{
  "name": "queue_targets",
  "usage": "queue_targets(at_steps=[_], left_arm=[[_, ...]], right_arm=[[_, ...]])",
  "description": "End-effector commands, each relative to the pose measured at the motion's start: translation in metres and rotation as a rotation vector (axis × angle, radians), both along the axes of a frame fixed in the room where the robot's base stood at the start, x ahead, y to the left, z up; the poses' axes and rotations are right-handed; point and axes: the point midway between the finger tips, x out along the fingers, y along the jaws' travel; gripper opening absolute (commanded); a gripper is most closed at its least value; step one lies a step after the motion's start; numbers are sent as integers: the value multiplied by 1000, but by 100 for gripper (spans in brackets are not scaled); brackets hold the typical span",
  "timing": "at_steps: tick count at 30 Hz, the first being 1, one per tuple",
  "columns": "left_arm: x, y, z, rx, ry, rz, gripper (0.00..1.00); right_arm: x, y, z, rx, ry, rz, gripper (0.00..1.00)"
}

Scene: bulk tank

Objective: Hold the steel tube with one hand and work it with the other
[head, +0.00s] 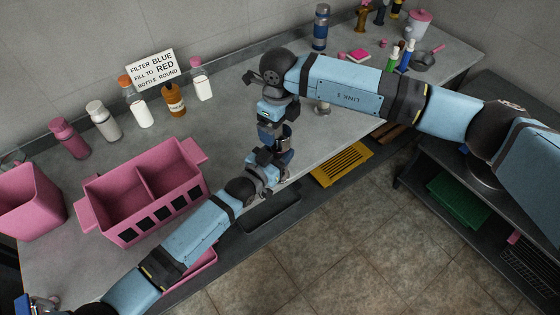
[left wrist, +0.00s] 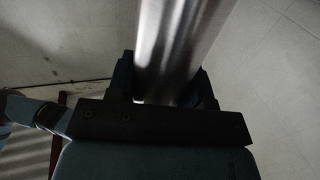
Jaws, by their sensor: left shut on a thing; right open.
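The steel tube (left wrist: 180,45) fills the upper middle of the left wrist view, a shiny cylinder standing between the two dark fingers. My left gripper (left wrist: 163,85) is shut on it. In the head view my left gripper (head: 272,162) is over the counter's front edge. My right gripper (head: 274,135) is just above it in the picture, pointing down, open. The two grippers are very close and overlap in this view.
A pink two-part caddy (head: 143,190) and a pink bin (head: 30,204) stand at left on the counter (head: 235,115). Several bottles stand by a sign (head: 153,68). A blue flask (head: 321,27) stands at the back. A yellow grate (head: 342,164) lies below the front edge.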

Motion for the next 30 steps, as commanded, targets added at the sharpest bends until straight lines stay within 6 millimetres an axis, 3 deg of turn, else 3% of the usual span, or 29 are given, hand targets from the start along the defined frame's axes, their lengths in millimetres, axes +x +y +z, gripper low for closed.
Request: queue_targets(at_steps=[3, 9, 22, 23, 27, 30], left_arm=[[-1, 0, -1, 1, 2, -1, 0], [-1, 0, -1, 0, 0, -1, 0], [-1, 0, 0, -1, -1, -1, 0], [-1, 0, 0, -1, -1, -1, 49], [-1, 0, 0, -1, -1, -1, 77], [-1, 0, 0, -1, -2, -1, 77]], right_arm=[[2, -2, 27, -2, -5, -3, 92], [3, -4, 57, -4, -4, -7, 92], [3, -5, 69, -6, -4, -10, 92], [3, -5, 69, -6, -4, -10, 92], [3, -5, 69, -6, -4, -11, 92], [4, -5, 69, -6, -4, -11, 92]])
